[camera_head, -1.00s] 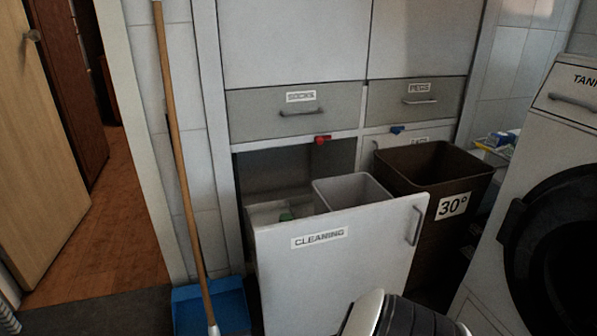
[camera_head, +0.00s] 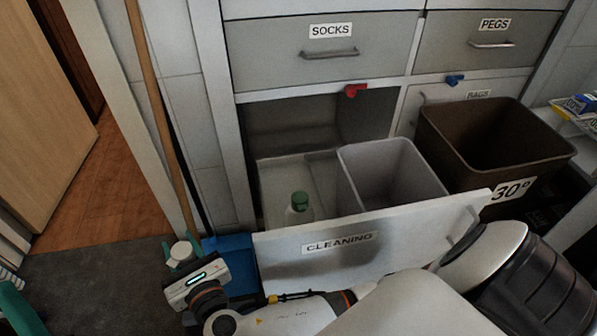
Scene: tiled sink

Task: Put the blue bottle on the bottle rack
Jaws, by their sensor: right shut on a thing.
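My right gripper (camera_head: 182,258) is at the lower left, its arm reaching across the bottom from the right. It is shut on a small white-topped thing (camera_head: 180,251) with green beside it, in front of the blue dustpan. Most of this thing is hidden, so I cannot tell whether it is the blue bottle. A pale bottle with a green cap (camera_head: 299,201) stands in the open CLEANING drawer (camera_head: 340,240). I cannot make out a bottle rack. My left gripper is not in view.
A grey bin (camera_head: 391,170) stands in the drawer. A brown 30° bin (camera_head: 497,150) is to its right. A blue dustpan (camera_head: 232,262) and broom handle (camera_head: 155,110) stand left of the drawer. A green object (camera_head: 18,310) shows at the lower left. The doorway floor is clear.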

